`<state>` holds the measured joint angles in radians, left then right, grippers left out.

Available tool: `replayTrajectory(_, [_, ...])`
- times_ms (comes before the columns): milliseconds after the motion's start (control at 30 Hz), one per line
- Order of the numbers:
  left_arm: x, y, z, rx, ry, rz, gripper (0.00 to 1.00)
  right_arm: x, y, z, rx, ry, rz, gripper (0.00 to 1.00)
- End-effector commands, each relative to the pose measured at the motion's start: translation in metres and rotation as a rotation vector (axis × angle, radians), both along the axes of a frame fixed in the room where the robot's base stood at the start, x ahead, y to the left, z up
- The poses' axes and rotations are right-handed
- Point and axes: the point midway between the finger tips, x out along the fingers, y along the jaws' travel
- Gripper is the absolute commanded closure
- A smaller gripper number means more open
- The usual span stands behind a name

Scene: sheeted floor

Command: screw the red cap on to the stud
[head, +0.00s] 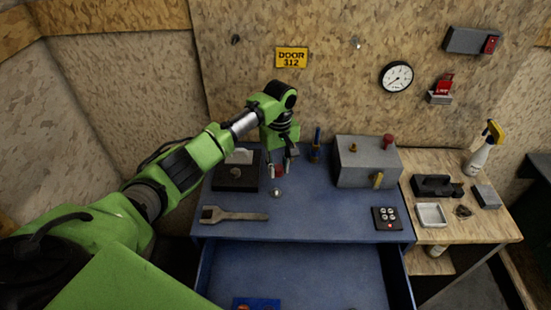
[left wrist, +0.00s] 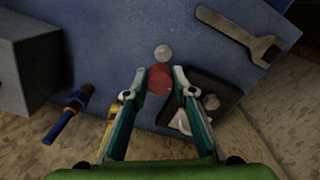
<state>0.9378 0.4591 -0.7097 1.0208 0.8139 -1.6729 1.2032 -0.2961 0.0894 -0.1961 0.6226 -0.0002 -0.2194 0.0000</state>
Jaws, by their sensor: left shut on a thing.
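My left gripper (head: 280,168) is shut on the red cap (head: 278,172), above the blue bench top. In the left wrist view the round red cap (left wrist: 159,80) sits between the two fingertips of the left gripper (left wrist: 160,83). How high it is above the bench I cannot tell. I cannot tell surely which part is the stud. My right gripper is not in view.
A wrench (head: 235,215) lies at the front left. A blue-handled tool (head: 316,146) and a grey box (head: 367,165) with a red knob (head: 388,141) stand right. A button pad (head: 387,218) lies front right; the drawer (head: 300,275) is open.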

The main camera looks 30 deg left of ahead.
Motion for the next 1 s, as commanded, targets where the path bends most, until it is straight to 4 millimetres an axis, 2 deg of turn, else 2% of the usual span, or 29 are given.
replayTrajectory(67, [-0.002,0.005,-0.005,-0.003,0.001,0.028,0.98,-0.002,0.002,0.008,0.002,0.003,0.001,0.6])
replayTrajectory(333, [-0.003,0.009,-0.011,-0.002,-0.002,0.042,0.98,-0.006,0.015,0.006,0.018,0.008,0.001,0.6])
replayTrajectory(600, [-0.004,0.007,-0.013,0.0,0.0,0.04,0.98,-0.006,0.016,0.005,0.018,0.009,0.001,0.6])
replayTrajectory(767, [-0.004,0.007,-0.025,0.001,0.002,0.041,0.98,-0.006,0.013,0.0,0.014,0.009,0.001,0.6])
replayTrajectory(1000, [-0.004,0.007,-0.051,0.001,0.002,0.039,0.98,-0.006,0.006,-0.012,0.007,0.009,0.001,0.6])
